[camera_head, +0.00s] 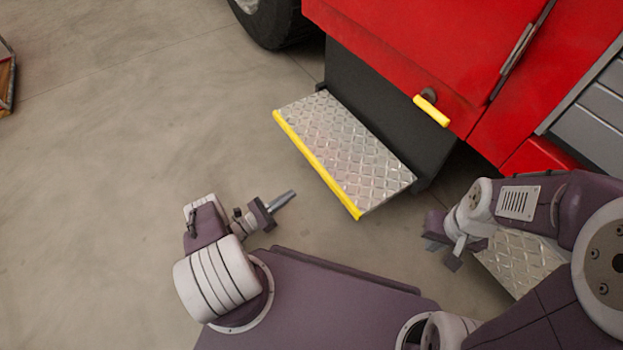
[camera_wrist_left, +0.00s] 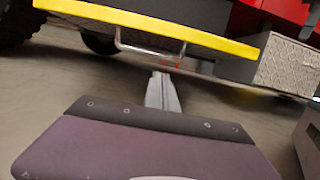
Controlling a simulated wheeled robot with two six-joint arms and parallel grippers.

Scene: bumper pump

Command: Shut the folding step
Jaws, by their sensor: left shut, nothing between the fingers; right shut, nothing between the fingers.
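The folding step (camera_head: 345,150) is a diamond-plate tread with a yellow front edge, folded out flat from a dark recess under the red truck body. In the left wrist view its yellow edge (camera_wrist_left: 160,28) runs across the top, with a metal loop below it. My left gripper (camera_head: 289,196) is shut and empty, in front of the step, left of the yellow edge and apart from it. It also shows in the left wrist view (camera_wrist_left: 161,78), below the yellow edge. My right gripper (camera_head: 440,255) is at the lower right, right of the step's near end; its fingers are partly unclear.
A yellow handle (camera_head: 431,111) sits on the red truck body (camera_head: 400,50) above the step. A second diamond-plate surface (camera_head: 517,258) lies partly behind my right arm. A black tyre (camera_head: 275,22) stands at the top. The concrete floor (camera_head: 120,150) to the left is clear.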

